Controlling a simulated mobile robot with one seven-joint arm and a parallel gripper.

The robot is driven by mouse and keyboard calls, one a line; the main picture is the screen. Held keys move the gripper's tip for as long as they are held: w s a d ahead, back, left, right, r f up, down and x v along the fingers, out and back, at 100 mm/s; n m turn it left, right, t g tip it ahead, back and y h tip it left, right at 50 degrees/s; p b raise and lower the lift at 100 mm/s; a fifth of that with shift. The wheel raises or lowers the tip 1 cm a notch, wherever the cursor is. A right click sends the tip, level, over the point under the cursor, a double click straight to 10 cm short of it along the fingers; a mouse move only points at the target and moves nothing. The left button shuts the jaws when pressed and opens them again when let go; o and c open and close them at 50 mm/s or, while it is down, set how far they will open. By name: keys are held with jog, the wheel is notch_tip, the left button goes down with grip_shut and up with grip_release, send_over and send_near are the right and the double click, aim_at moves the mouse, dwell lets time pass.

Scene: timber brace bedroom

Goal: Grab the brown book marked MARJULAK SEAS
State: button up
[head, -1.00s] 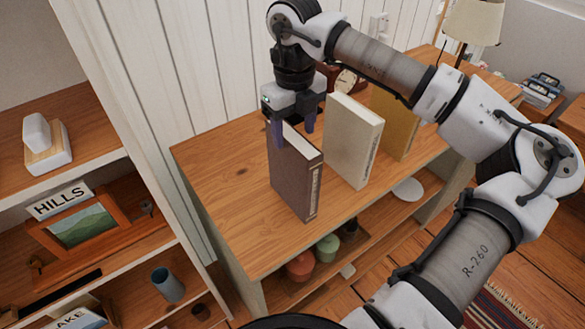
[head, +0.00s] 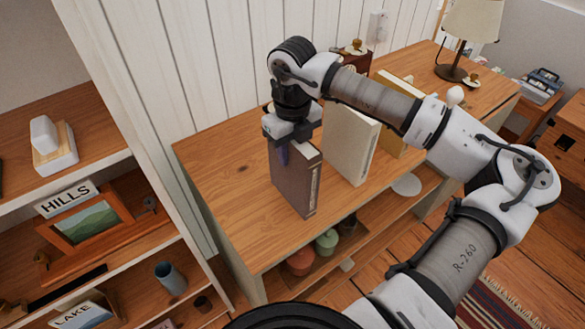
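A dark brown book (head: 294,186) stands upright on the wooden cabinet top, with its spine toward the front right. Small lettering runs down the spine but is too small to read. My gripper (head: 292,154) points down over the book's top edge. One dark finger lies in front of the left cover, and the other finger is hidden behind the book. I cannot tell whether the fingers press on the covers or stand apart from them.
A cream book (head: 349,146) stands upright just right of the brown one, with a yellow book (head: 394,88) behind it, partly hidden by my arm. A lamp (head: 470,25) stands at the far end. The cabinet top (head: 225,175) is clear on the left.

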grip_shut()
jog(key=shift+r, duration=0.1)
